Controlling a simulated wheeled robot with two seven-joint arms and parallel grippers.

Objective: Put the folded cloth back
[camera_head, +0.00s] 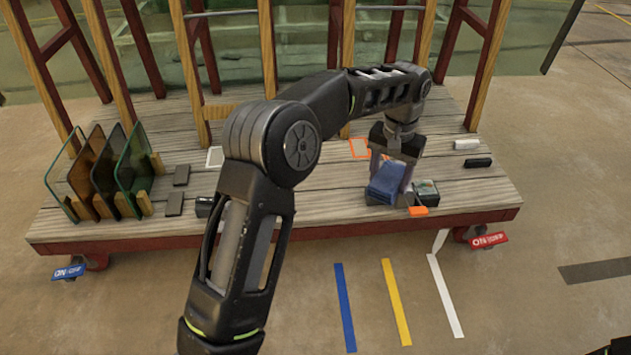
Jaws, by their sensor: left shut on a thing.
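The folded blue cloth (385,183) is in the jaws of my left gripper (390,170), near the front edge of the wooden cart deck, right of its middle. The gripper points down and is shut on the cloth. I cannot tell whether the cloth touches the deck. An orange-outlined square (359,148) is marked on the deck just behind and left of the gripper, and the arm partly covers it. A white-outlined square (214,157) lies further left.
A small dark box (427,191) and an orange block (418,211) stand close to the right of the cloth. White (467,144) and black (478,163) bars lie at the right. Upright glass panes (134,160) stand at the left. Wooden and red posts rise behind.

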